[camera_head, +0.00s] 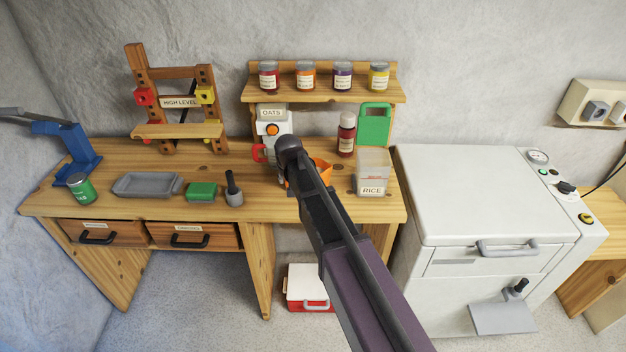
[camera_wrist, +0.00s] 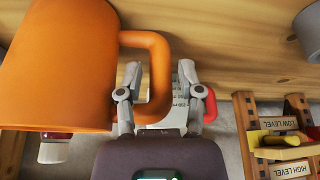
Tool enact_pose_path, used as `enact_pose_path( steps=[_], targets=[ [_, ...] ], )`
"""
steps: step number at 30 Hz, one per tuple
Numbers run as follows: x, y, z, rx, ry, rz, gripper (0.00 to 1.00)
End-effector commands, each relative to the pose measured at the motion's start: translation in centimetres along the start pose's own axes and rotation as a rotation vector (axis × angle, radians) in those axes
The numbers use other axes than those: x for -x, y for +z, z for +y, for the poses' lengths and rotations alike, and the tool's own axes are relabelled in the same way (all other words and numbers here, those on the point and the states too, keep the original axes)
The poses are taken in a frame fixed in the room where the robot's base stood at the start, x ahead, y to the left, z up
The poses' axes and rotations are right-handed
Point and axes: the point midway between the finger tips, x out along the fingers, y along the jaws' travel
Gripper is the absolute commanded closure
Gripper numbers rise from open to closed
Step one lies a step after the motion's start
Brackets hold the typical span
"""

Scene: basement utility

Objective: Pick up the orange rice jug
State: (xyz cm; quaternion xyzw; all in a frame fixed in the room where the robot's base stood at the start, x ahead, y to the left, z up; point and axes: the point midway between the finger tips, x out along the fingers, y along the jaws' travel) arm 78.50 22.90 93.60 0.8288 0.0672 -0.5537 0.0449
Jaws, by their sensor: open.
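The orange jug (camera_head: 323,172) stands on the wooden workbench. In the head view my arm hides most of it, and only part of its orange side shows to the right of the arm. In the wrist view the jug (camera_wrist: 62,65) is large at the upper left, with its looped handle (camera_wrist: 160,70) reaching to the right. My gripper (camera_wrist: 158,82) is open there, with one finger on each side of the handle's outer part. I cannot tell whether either finger touches it. My fingertips are hidden in the head view.
A clear rice container (camera_head: 372,173) stands right of the jug, with a red-brown bottle (camera_head: 346,136) behind it. A red mug (camera_head: 259,152) and an oats dispenser (camera_head: 272,124) are close to my arm. A jar shelf (camera_head: 322,95) overhangs the back. A white chest appliance (camera_head: 485,190) stands right.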

Motion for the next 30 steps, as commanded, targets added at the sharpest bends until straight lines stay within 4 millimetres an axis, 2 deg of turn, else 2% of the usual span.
enact_pose_path(
  steps=[1,6,25,26,30],
  targets=[
    [-0.4,-1.0,0.0,0.0,0.0,0.0,0.52],
    [-1.3,-0.3,0.0,0.0,0.0,0.0,0.52],
    [-1.3,-0.3,-0.1,0.001,0.0,0.0,0.52],
    [-1.3,-0.3,-0.1,0.001,0.0,0.0,0.55],
    [-1.3,-0.3,-0.1,0.001,-0.001,0.0,0.97]
  ],
)
